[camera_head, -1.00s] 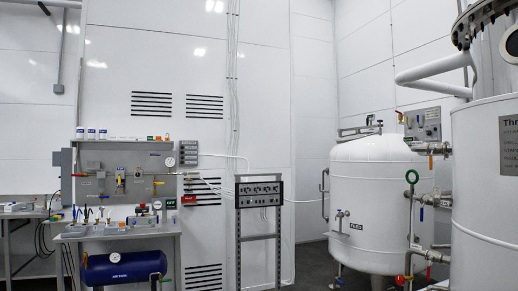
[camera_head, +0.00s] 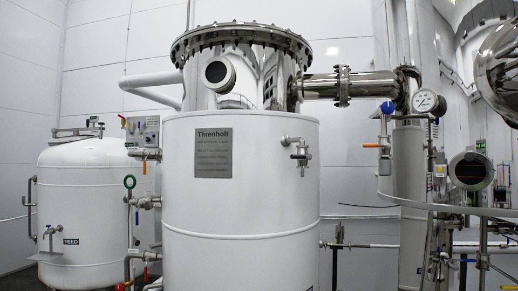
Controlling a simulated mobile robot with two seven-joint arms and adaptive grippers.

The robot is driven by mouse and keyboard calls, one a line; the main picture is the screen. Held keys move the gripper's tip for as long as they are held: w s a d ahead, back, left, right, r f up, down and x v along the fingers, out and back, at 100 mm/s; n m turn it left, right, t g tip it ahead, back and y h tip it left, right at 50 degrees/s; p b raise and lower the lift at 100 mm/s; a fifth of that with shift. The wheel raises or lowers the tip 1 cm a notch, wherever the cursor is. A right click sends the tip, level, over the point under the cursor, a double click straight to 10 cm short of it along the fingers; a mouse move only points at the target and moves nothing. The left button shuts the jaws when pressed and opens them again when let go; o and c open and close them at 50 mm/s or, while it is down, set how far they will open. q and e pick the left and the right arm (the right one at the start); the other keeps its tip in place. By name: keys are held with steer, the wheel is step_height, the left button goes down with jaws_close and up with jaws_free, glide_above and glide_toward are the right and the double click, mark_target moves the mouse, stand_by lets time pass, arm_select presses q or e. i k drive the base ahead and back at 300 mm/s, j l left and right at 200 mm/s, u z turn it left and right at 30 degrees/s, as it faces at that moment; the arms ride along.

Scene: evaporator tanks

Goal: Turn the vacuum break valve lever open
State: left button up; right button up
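No label in view names the vacuum break valve. A small orange lever (camera_head: 371,146) sticks out level to the left from a thin vertical pipe at the right of centre. Above it are a blue knob (camera_head: 388,107) and a round dial gauge (camera_head: 424,100). I cannot tell for sure that this lever is the vacuum break one. A steel tap-like valve (camera_head: 300,153) sits on the front of the large white tank (camera_head: 240,235). Neither of my grippers is in view.
The white tank marked Threnholt fills the middle, with a bolted steel flange (camera_head: 240,42) on top. A white feed tank (camera_head: 84,215) stands at the left. A steel pipe (camera_head: 320,87) runs right from the top. Thin pipes and a curved hose (camera_head: 430,206) crowd the right.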

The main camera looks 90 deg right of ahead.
mark_target(387, 145)
steer(key=z, duration=4.05)
